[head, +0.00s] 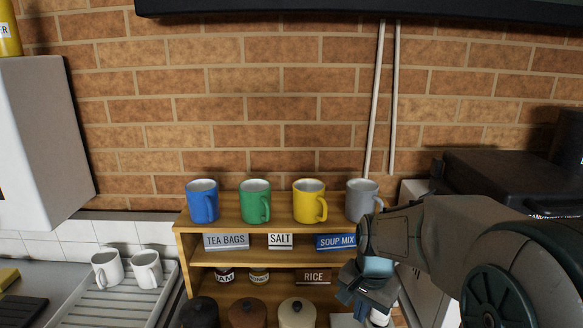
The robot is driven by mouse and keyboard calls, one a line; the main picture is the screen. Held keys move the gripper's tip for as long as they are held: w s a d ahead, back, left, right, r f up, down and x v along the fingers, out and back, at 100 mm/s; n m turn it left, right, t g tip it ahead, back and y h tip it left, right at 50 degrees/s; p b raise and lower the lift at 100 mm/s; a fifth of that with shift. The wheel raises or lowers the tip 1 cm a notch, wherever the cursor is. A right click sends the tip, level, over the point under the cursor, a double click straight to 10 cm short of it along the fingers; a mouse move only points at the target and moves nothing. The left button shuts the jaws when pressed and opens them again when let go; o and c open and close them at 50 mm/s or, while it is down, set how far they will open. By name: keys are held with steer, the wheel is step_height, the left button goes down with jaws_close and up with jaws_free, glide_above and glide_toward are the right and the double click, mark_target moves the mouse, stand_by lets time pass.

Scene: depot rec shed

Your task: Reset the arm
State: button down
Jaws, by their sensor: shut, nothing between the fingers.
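My gripper (366,290) hangs at the lower right of the head view, at the end of my arm, which reaches in from the right edge. It points down in front of the right side of a wooden shelf unit (215,258). Its fingers are shut with nothing between them. My wrist stands just below the grey mug and hides part of the shelf's right end.
A blue mug (202,201), green mug (255,202), yellow mug (309,201) and grey mug (362,199) stand on the shelf top. Two white mugs (108,269) sit on a draining rack (110,306) at left. A black case (500,180) is at right.

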steer(key=s+r+n+t, duration=0.1)
steer(key=s+r+n, duration=0.1)
steer(key=s+n, duration=0.2)
steer(key=s+r+n+t, duration=0.1)
steer(key=s+n, duration=0.3)
steer(key=s, duration=0.6)
steer(key=shift+v, duration=0.8)
steer(key=shift+s, duration=0.2)
